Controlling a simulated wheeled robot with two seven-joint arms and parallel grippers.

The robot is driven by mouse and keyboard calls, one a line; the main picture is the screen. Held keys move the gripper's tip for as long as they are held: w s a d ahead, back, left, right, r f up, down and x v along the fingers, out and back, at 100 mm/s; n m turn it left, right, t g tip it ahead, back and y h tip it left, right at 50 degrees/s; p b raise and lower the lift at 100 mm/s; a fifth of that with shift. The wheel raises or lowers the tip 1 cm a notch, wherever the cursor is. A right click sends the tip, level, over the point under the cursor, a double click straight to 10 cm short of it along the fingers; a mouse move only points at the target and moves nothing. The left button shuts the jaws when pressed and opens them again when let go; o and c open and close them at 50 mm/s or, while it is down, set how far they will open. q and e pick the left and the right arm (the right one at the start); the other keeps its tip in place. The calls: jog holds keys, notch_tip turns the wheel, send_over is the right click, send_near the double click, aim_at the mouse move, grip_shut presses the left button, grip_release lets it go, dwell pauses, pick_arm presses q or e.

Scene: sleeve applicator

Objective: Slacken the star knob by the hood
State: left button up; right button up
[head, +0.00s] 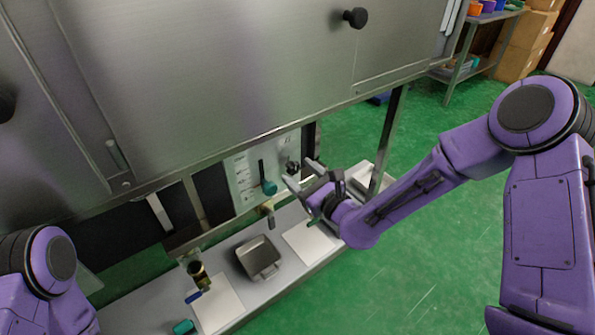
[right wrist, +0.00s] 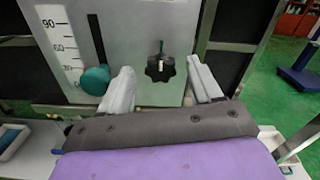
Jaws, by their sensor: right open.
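The black star knob (right wrist: 160,67) sits on a grey upright panel (right wrist: 135,25) in the right wrist view. It shows between my right gripper's two pale fingers (right wrist: 158,80), which are spread apart with nothing held. In the head view the knob (head: 292,166) is small and dark, close to my right gripper (head: 302,174). I cannot tell whether the fingers touch it. The large steel hood (head: 220,80) fills the upper part of the head view. Part of my left arm shows at the lower left; its gripper is out of sight.
A teal handle (right wrist: 95,80) in a slot beside a number scale stands left of the knob, near the left finger. A metal tray (head: 259,257) and white sheets lie on the bench below. A dark knob (head: 355,17) juts from the hood. Green floor is open at right.

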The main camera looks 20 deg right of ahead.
jog(key=shift+x, duration=0.8)
jog(key=shift+c, duration=0.3)
jog(key=c, duration=1)
